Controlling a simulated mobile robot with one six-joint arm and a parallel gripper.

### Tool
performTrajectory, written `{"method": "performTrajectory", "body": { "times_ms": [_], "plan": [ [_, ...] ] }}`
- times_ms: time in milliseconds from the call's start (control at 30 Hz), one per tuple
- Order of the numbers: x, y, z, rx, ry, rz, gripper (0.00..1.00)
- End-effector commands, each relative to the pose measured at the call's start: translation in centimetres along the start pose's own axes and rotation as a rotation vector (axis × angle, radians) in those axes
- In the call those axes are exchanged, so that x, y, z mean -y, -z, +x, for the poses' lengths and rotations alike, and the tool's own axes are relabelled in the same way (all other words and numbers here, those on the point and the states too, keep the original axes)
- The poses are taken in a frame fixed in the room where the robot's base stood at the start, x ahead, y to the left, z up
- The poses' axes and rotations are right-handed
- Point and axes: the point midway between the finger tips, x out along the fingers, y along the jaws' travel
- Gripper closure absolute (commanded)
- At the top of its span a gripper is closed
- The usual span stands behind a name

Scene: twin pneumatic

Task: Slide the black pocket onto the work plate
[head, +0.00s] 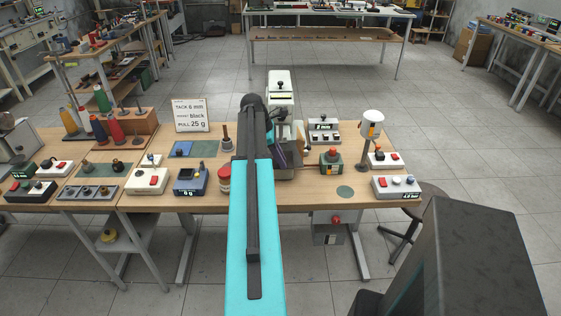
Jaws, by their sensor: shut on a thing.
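My cyan and black arm reaches from the bottom edge to the middle of the workbench. My gripper (280,146) is at its far end, beside a dark grey machine block (287,172), and is mostly hidden by the arm. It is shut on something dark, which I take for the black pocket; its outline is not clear. The work plate cannot be told apart here; the area around the gripper is partly covered by the arm. A white machine head (281,88) stands just behind. A card (190,115) reads tack 6 mm, pocket black, pull 25 g.
Right are a green and orange device (331,161), a lamp-like post (370,130) and a white control box (396,187).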

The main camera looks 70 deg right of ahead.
Motion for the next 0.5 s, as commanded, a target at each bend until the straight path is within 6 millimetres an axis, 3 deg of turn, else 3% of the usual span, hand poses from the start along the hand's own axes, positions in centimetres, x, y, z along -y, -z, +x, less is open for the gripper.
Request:
{"method": "performTrajectory", "body": {
  "times_ms": [100, 133, 233, 500],
  "plan": [
    [0.00, 0.01, 0.00, 0.000, 0.000, 0.000, 1.00],
    [0.00, 0.01, 0.00, 0.000, 0.000, 0.000, 0.75],
    [0.01, 0.02, 0.00, 0.000, 0.000, 0.000, 0.59],
    [0.01, 0.04, 0.00, 0.000, 0.000, -0.001, 0.59]
  ]
}}
